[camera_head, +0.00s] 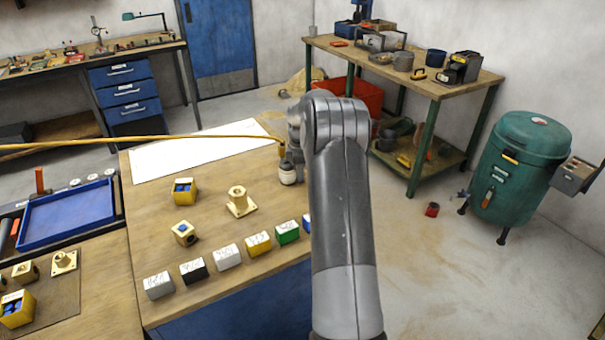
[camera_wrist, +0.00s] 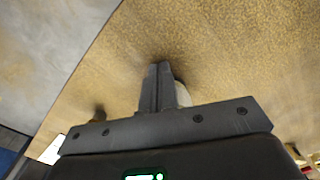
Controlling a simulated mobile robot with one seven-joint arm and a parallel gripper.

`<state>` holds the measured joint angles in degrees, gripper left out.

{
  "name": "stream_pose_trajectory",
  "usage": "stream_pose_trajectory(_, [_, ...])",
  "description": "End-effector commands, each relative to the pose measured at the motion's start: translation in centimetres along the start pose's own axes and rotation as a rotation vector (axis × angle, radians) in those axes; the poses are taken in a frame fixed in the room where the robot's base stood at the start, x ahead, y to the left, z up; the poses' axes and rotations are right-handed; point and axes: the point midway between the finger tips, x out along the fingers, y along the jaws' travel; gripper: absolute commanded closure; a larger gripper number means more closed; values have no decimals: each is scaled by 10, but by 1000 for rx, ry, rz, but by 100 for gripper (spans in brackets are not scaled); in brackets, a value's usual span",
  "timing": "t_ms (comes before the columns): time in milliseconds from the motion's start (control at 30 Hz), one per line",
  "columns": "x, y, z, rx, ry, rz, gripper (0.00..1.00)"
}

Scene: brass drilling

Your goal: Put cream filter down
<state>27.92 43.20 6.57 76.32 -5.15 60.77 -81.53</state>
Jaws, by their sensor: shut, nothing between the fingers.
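A small cream, rounded object that looks like the cream filter (camera_head: 288,174) is on the wooden bench, just left of my arm in the head view. In the wrist view a cream shape (camera_wrist: 183,95) shows right beside my fingers, mostly hidden behind them; I cannot tell if they touch. My gripper (camera_wrist: 159,68) is shut and empty, its fingertips pointing at the bare wooden surface (camera_wrist: 220,60).
A row of labelled coloured blocks (camera_head: 227,257) lines the front edge. A white sheet (camera_head: 190,155) lies behind. A yellow hose (camera_head: 130,140) crosses above the bench.

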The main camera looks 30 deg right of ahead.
Motion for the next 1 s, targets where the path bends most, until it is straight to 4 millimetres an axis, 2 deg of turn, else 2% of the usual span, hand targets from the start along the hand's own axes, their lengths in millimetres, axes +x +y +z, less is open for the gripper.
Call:
stream_pose_trajectory(167, [0, 0, -9, -2, 0, 0, 100])
stream_pose_trajectory(400, [0, 0, -58, -2, 0, 0, 100])
stream_pose_trajectory(500, [0, 0, -70, 0, 0, 0, 100])
stream_pose_trajectory(867, [0, 0, -73, 1, 0, 0, 100])
stream_pose_trajectory(1000, [0, 0, -68, 2, 0, 0, 100])
